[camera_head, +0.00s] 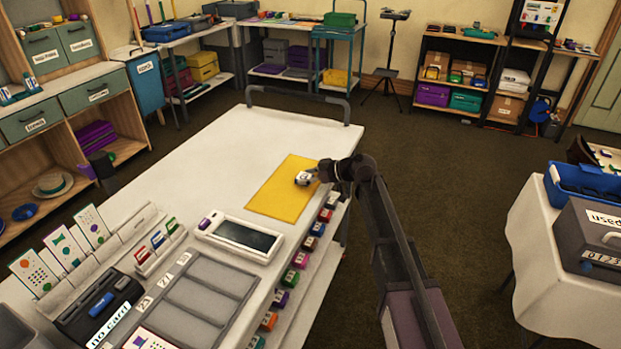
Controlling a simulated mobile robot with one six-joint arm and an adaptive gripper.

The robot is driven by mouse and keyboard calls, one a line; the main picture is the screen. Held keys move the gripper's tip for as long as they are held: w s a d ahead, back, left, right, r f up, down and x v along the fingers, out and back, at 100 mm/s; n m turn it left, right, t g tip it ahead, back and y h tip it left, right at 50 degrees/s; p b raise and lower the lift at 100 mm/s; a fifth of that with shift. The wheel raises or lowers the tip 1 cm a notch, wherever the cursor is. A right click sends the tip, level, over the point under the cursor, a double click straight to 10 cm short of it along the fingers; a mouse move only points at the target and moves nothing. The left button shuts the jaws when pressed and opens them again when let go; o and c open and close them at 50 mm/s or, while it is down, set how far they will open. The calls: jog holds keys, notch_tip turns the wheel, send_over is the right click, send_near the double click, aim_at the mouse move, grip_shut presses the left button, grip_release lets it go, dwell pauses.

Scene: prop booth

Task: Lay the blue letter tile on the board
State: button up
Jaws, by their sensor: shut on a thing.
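My gripper (307,176) is over the right side of a flat yellow sheet (275,203) on the white table. It is shut on a small white-faced piece (302,179). The piece is too small for me to read a letter or see any blue on it. I cannot tell whether it touches the sheet. Several coloured letter tiles (300,259) stand in a row along the table's right edge. A grey board with recessed panels (205,300) lies at the near end; I cannot tell which flat surface is the task's board.
A white device with a dark screen (243,236) lies between the yellow sheet and the grey panels. Card holders (92,228) and a dark tray (98,305) fill the near left. The far part of the white table (250,135) is clear.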

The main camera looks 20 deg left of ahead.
jog(key=o, duration=0.9)
jog(key=shift+f, duration=0.1)
jog(key=shift+r, duration=0.25)
jog(key=p+v, duration=0.5)
jog(key=v, duration=0.7)
jog(key=shift+f, duration=0.1)
